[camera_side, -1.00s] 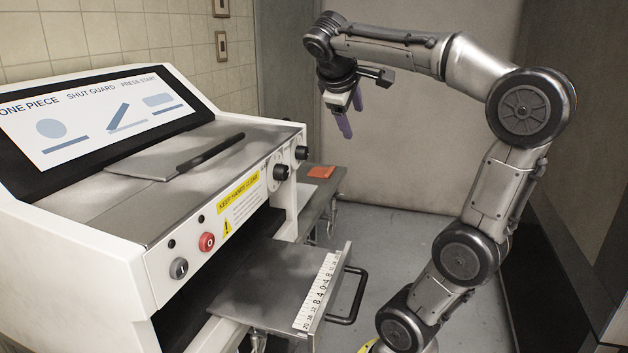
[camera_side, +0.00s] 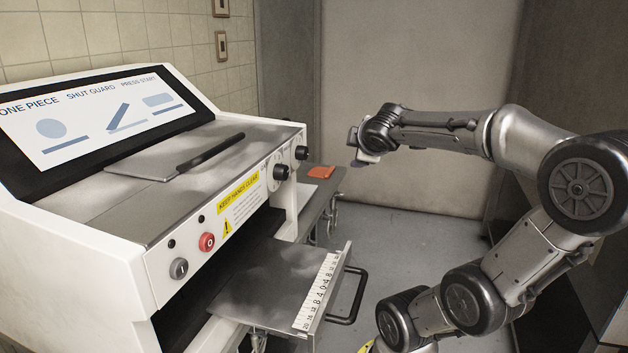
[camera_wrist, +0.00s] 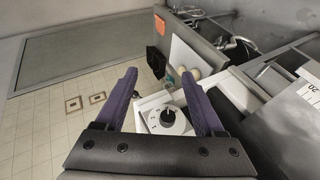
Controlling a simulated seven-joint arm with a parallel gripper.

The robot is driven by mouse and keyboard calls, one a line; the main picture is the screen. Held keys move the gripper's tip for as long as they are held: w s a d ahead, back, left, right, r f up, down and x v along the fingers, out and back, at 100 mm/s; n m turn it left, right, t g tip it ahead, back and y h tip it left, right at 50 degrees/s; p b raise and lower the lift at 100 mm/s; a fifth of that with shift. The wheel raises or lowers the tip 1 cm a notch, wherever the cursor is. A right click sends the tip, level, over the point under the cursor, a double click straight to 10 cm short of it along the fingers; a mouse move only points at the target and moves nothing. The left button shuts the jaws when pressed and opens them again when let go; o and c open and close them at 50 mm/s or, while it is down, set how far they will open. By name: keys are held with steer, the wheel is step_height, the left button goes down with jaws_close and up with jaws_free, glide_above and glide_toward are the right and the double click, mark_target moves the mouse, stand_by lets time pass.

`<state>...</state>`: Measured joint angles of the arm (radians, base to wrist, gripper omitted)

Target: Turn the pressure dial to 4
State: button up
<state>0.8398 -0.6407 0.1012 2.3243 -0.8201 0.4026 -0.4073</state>
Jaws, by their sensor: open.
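Two black dial knobs sit on the right end of the white machine's front panel in the side view: a nearer one (camera_side: 281,172) and a farther one (camera_side: 301,153). Their lettering is too small to read, so I cannot tell which sets pressure. In the wrist view a dial (camera_wrist: 168,117) with a black knob and a numbered white face shows between my fingers. Its setting is not clear. My gripper (camera_wrist: 165,82) is open and empty, with its purple fingers either side of that dial in the picture. In the side view my gripper (camera_side: 358,146) is right of the panel, apart from both knobs.
A grey button (camera_side: 179,268) and a red button (camera_side: 207,242) are on the panel's left part. A tray with a ruler strip (camera_side: 316,290) and a black handle (camera_side: 349,297) juts out below. An orange item (camera_side: 321,172) lies on the side table behind.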

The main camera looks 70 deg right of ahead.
mark_target(306, 154)
steer(key=w+a+f+n+t+y, duration=0.1)
steer(key=w+a+n+t, duration=0.35)
steer(key=w+t, duration=0.2)
steer(key=shift+n+g, duration=0.25)
steer(key=x, duration=0.7)
steer(key=shift+a, duration=0.1)
steer(key=shift+w+f, duration=0.1)
steer(key=shift+w, duration=0.05)
steer(key=n+t+h, duration=0.2)
steer(key=n, duration=0.1)
steer(key=shift+f, duration=0.15)
steer(key=v, duration=1.4)
steer(key=w+a+n+y, duration=0.1)
steer(key=w+a+t+y, duration=0.1)
steer(key=w+a+n+t+y, duration=0.1)
steer(key=w, duration=0.1)
steer(key=shift+w+a+r+n, duration=0.1)
steer(key=shift+a+r+n, duration=0.2)
steer(key=shift+r, duration=0.05)
